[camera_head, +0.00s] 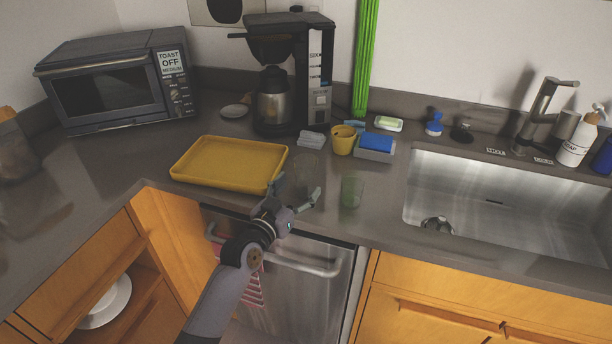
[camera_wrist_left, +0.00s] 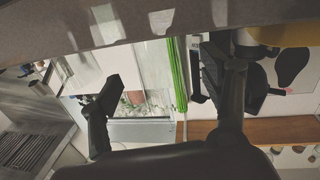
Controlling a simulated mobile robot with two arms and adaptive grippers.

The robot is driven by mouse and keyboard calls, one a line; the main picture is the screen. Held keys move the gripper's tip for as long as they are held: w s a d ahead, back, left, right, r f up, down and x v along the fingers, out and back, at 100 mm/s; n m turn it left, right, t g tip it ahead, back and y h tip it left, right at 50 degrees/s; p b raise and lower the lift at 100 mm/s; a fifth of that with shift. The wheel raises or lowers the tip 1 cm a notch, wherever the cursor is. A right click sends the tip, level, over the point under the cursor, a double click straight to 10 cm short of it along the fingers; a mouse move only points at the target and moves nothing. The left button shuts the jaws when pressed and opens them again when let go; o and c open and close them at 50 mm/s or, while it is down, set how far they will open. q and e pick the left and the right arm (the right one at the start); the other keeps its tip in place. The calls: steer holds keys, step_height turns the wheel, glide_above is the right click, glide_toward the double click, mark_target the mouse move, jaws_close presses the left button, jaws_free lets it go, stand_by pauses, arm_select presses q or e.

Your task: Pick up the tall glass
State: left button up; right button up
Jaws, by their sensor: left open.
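A greenish see-through glass (camera_head: 351,191) stands upright on the counter near its front edge, right of my left gripper. A fainter clear glass (camera_head: 306,164) seems to stand behind the gripper, beside the yellow tray; I cannot tell for sure which is the taller. My left gripper (camera_head: 297,191) is open and empty at the counter's front edge, apart from the green glass. In the left wrist view my open fingers (camera_wrist_left: 166,80) show with nothing between them that I can tell as held; the picture is upside down and pale patches near its top are unclear. My right gripper is not in view.
A yellow tray (camera_head: 225,162) lies left of the gripper. A yellow cup (camera_head: 343,140) and a blue sponge (camera_head: 376,142) in a holder stand behind the glasses. The coffee maker (camera_head: 316,80) is at the back. The sink (camera_head: 500,205) opens at the right.

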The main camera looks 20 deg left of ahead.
mark_target(301, 183)
arm_select(q)
steer(key=w, duration=0.2)
steer(key=w+d, duration=0.1)
steer(key=w, duration=0.1)
steer(key=shift+w+r+p, duration=0.2)
steer(key=shift+w+p, duration=0.05)
steer(key=shift+p, duration=0.1)
steer(key=shift+s, duration=0.1)
steer(key=shift+c, duration=0.7)
steer(key=shift+r, duration=0.1)
steer(key=c, duration=1.3)
steer(key=shift+r, duration=0.1)
